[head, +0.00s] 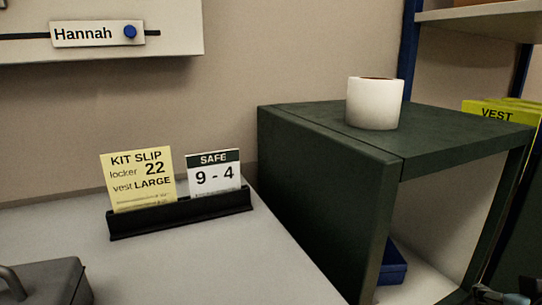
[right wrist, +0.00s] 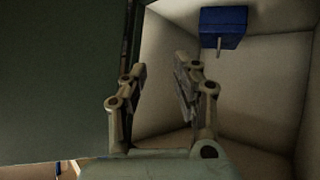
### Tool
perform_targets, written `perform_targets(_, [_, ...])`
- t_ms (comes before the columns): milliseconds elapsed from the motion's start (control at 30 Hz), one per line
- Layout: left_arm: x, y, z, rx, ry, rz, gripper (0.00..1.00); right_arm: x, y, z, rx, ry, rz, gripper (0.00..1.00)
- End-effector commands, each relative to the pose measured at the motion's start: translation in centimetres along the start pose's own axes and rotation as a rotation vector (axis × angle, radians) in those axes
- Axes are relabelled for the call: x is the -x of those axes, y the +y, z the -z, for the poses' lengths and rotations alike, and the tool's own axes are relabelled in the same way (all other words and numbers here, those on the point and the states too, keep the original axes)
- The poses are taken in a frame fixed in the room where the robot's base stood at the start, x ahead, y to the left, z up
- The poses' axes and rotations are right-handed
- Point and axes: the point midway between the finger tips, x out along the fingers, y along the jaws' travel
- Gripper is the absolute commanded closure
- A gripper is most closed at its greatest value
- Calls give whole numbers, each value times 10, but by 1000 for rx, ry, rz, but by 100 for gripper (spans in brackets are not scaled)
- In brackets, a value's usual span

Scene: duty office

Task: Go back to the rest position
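My right gripper (right wrist: 157,78) is open and empty in the right wrist view. Its two fingers stand apart in front of the pale inside of the dark green safe. A blue box (right wrist: 223,27) lies beyond the fingertips, apart from them. In the head view, the safe (head: 325,190) stands open at the right, and the blue box (head: 392,265) shows partly behind its dark green side. Only a small part of what looks like my right gripper shows at the bottom right corner. My left gripper is not in view.
A black holder (head: 180,212) with a yellow kit slip (head: 138,180) and a safe card (head: 214,174) stands on the grey desk (head: 200,270). A dark grey case (head: 45,284) is at lower left. Yellow vest packs (head: 497,112) are at right.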

Motion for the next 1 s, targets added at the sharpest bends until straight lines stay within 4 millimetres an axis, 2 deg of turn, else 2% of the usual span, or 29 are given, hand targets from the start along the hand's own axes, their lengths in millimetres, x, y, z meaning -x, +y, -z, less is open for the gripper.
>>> perform_targets(33, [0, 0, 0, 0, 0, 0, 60, 12, -3, -21, 40, -92, 21, 71])
perform_targets(100, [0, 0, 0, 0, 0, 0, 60, 27, -8, -48, 102, -207, 58, 71])
perform_targets(200, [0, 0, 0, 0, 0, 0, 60, 50, -15, -78, 186, -340, 124, 71])
perform_targets(433, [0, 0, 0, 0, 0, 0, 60, 106, -31, -128, 365, -571, 313, 71])
perform_targets(767, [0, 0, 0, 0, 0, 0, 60, 30, -42, -201, 366, -617, 301, 71])
perform_targets(867, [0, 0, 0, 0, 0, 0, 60, 6, -43, -235, 365, -634, 296, 71])
perform_targets(967, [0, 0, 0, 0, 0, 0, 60, -20, -42, -279, 364, -656, 292, 71])
perform_targets(1000, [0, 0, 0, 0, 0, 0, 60, -29, -40, -299, 363, -666, 290, 71])
